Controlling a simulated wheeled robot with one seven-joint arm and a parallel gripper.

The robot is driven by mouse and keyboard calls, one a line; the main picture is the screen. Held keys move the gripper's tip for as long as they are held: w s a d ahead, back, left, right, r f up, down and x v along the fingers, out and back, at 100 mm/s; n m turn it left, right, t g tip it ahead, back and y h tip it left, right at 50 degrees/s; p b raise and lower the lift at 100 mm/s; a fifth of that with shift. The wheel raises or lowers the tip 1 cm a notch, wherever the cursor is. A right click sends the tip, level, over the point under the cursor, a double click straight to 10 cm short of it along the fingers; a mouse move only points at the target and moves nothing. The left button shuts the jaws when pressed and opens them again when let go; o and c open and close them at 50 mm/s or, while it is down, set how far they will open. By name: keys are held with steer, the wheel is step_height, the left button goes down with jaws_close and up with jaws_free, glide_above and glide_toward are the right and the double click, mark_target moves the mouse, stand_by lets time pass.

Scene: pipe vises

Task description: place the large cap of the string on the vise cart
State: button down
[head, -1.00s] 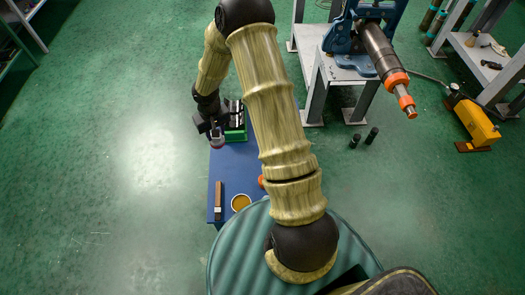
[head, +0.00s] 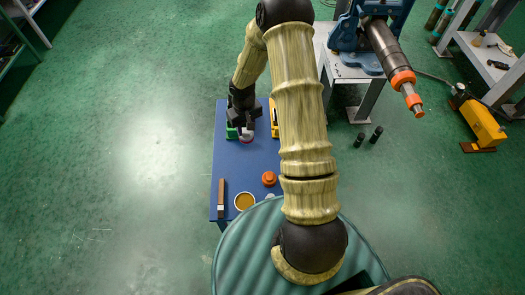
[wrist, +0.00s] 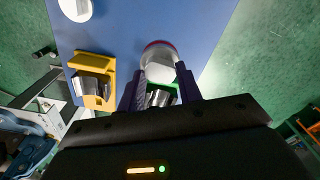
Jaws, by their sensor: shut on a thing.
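In the wrist view my gripper (wrist: 160,85) is shut on a pale grey round piece with a dark red rim (wrist: 159,54). That piece also shows below the fingers in the head view (head: 246,138); whether it touches the table I cannot tell. The vise cart (head: 340,72) stands at the upper right. Its blue vise (head: 349,35) holds a dark pipe string (head: 387,48) with an orange collar (head: 403,78) and a smaller orange tip (head: 415,103).
The blue table (head: 232,165) bears an orange cap (head: 269,179), a brush (head: 221,195), a tin of amber stuff (head: 244,202) and a yellow holder (wrist: 94,68). The left floor is clear.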

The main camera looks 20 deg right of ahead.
glide_above(263, 155)
step_height(263, 155, down, 3)
steer(key=shift+s+a+n+b, duration=0.1)
steer(key=shift+n+b, duration=0.3)
steer(key=shift+b, duration=0.05)
steer(key=shift+f+p, duration=0.7)
steer(key=shift+f, duration=2.2)
steer(key=shift+f, duration=0.1)
steer(key=shift+f+p, duration=0.6)
steer(key=shift+f, duration=1.4)
